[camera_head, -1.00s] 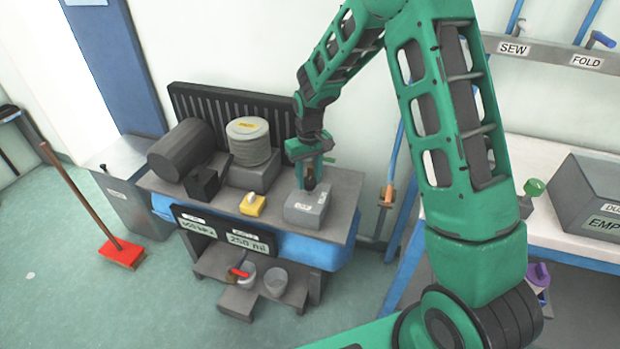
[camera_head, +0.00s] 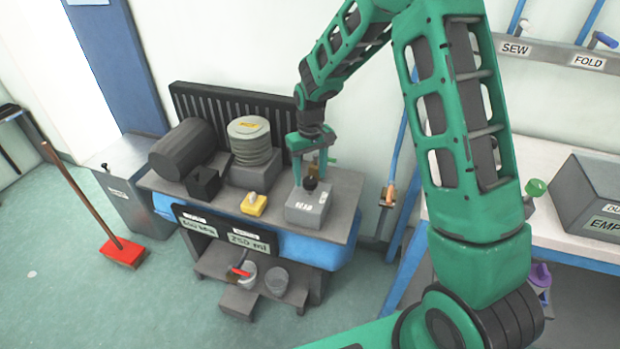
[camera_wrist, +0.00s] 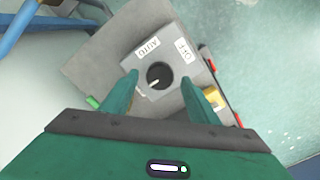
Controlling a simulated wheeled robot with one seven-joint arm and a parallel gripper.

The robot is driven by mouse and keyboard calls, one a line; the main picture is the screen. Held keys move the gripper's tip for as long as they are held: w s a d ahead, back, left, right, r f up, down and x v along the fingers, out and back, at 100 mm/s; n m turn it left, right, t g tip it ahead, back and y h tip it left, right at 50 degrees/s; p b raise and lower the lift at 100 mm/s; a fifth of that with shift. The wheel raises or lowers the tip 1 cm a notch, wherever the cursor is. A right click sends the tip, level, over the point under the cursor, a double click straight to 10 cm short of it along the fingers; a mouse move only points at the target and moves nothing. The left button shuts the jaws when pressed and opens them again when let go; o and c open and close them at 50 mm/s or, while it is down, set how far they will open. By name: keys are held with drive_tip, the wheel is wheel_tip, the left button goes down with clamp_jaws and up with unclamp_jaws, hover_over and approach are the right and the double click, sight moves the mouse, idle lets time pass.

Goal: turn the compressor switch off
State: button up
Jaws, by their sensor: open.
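The compressor switch is a grey box (camera_head: 305,211) on the right end of the compressor bench. It has a dark round knob (camera_head: 310,184) on top. In the wrist view the knob (camera_wrist: 159,70) has a white pointer mark at its lower left. Labels AUTO (camera_wrist: 148,47) and OFF (camera_wrist: 184,50) sit on the plate beyond it. My gripper (camera_head: 312,163) is open just above the knob. In the wrist view its two fingers (camera_wrist: 160,77) stand on either side of the knob, and I see nothing gripped.
A yellow block (camera_head: 253,205) sits on the bench (camera_head: 345,195) left of the switch. A ribbed cylinder (camera_head: 250,145) and a dark drum (camera_head: 180,150) stand behind. A blue tank (camera_head: 300,250) lies below.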

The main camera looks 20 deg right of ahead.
sight(311, 180)
wheel_tip(311, 180, up, 9)
idle(0.3)
drive_tip(key=shift+f, duration=0.1)
drive_tip(key=s+d+r+m, duration=0.2)
drive_tip(key=s+d+r, duration=0.3)
drive_tip(key=s+d, duration=0.35)
drive_tip(key=s+d+r+m, duration=0.2)
drive_tip(key=s+d+r, duration=0.3)
drive_tip(key=s+d, duration=0.3)
drive_tip(key=s+d+m, duration=0.2)
drive_tip(key=s+m, duration=0.2)
drive_tip(key=s, duration=1.8)
drive_tip(key=shift+f, duration=0.15)
